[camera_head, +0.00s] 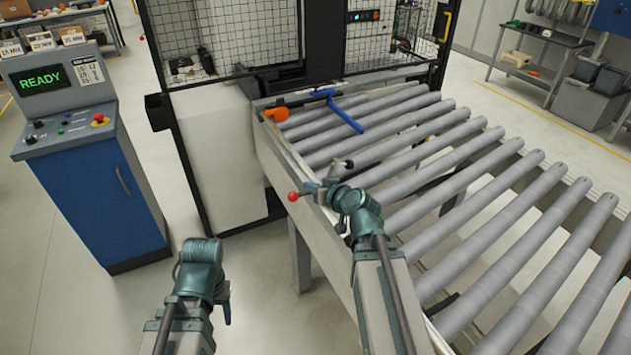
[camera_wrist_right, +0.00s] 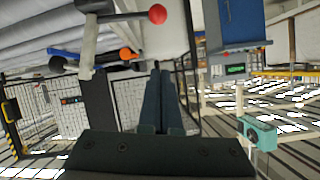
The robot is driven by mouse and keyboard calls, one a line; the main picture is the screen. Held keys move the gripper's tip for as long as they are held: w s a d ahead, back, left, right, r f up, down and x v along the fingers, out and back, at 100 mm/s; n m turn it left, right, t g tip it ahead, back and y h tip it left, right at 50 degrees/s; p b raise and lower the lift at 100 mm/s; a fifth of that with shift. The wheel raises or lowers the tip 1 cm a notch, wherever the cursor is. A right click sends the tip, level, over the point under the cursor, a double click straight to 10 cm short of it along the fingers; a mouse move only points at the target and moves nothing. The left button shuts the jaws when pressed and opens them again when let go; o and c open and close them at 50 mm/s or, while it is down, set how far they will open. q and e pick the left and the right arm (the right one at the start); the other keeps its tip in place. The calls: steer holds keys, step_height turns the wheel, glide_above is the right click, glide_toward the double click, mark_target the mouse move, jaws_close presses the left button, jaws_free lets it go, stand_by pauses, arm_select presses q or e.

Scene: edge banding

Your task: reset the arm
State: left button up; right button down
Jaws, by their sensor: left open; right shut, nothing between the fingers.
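My right gripper (camera_wrist_right: 160,78) is shut and empty in the right wrist view, its two dark fingers together. In the head view my right arm reaches to the conveyor's near left edge, and its fingers are mostly hidden by the wrist. A lever with a red ball knob (camera_head: 293,196) is just beyond that wrist; the knob (camera_wrist_right: 157,14) also shows above the fingertips in the wrist view, apart from them. My left gripper (camera_head: 226,304) is open, low at the left over the floor, mostly hidden behind its own wrist.
A roller conveyor (camera_head: 440,190) fills the right side. A blue bar (camera_head: 343,112) and an orange knob (camera_head: 278,114) are at its far end, by a caged machine (camera_head: 215,130). A blue console (camera_head: 95,190) reading READY stands left. Floor between console and conveyor is clear.

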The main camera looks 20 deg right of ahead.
steer(key=shift+w+a, duration=0.1)
stand_by(0.3)
steer(key=s+a+f+n+g+y, duration=0.1)
steer(key=s+a+f+n+g, duration=0.1)
steer(key=s+a+f+g, duration=0.45)
steer(key=s+a+f+n+g+y, duration=0.1)
steer(key=s+a+f+n, duration=0.15)
steer(key=a, duration=0.75)
steer(key=s+a+f+g+h, duration=0.1)
steer(key=s+f+g+h, duration=0.1)
steer(key=s, duration=0.4)
steer(key=s+a+f+g+h, duration=0.2)
steer(key=s+g+h, duration=0.2)
steer(key=s, duration=0.2)
steer(key=shift+a, duration=0.15)
steer(key=shift+w, duration=0.15)
